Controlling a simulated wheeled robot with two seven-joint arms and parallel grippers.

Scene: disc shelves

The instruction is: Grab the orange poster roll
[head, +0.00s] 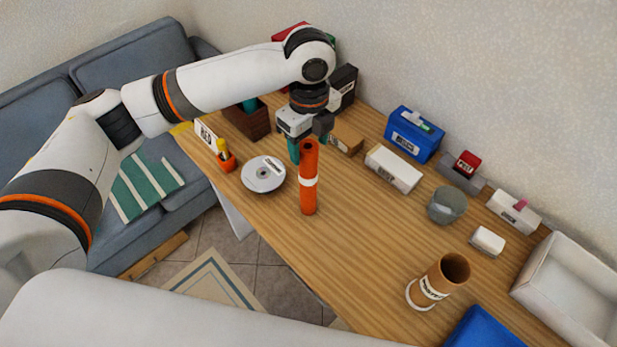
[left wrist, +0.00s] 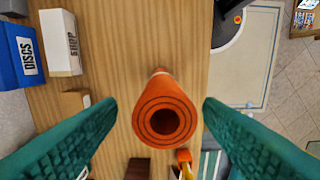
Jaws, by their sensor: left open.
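The orange poster roll (head: 309,180) stands upright on the wooden table, with a white band around its middle. In the left wrist view I look down on its open, coiled top end (left wrist: 164,118). My left gripper (head: 308,145) is behind the roll's top in the head view, which hides part of the teal fingers. In the left wrist view the fingers (left wrist: 160,125) are spread wide, one on each side of the roll, with a gap on both sides. The gripper is empty. My right gripper is not in view.
A white box (head: 394,169), blue box (head: 413,135), grey cup (head: 446,205) and brown tube holder (head: 440,282) stand to the right. Bare table lies between the roll and the tube holder.

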